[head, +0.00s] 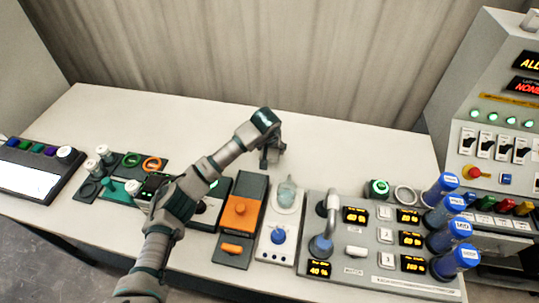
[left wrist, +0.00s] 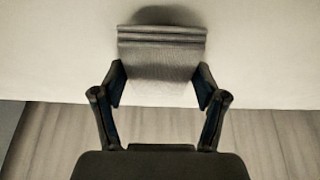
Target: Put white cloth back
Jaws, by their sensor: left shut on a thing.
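My left gripper (head: 270,158) hangs over the bare back part of the white table in the head view. In the left wrist view its two fingers (left wrist: 160,84) are shut on a folded, greyish white cloth (left wrist: 162,48), one finger on each side of its lower part. The cloth has several folded layers along its far edge. A dark shadow lies on the pale surface beyond it. I cannot tell whether the cloth touches the table. In the head view I cannot make out the cloth at the gripper. My right gripper is not in view.
The white table (head: 345,150) is clear behind the devices. An orange-topped device (head: 240,212), a white unit with a blue knob (head: 278,236) and a grey panel with displays (head: 372,262) line the front. Blue-capped bottles (head: 448,183) and a control cabinet (head: 486,85) stand at the right.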

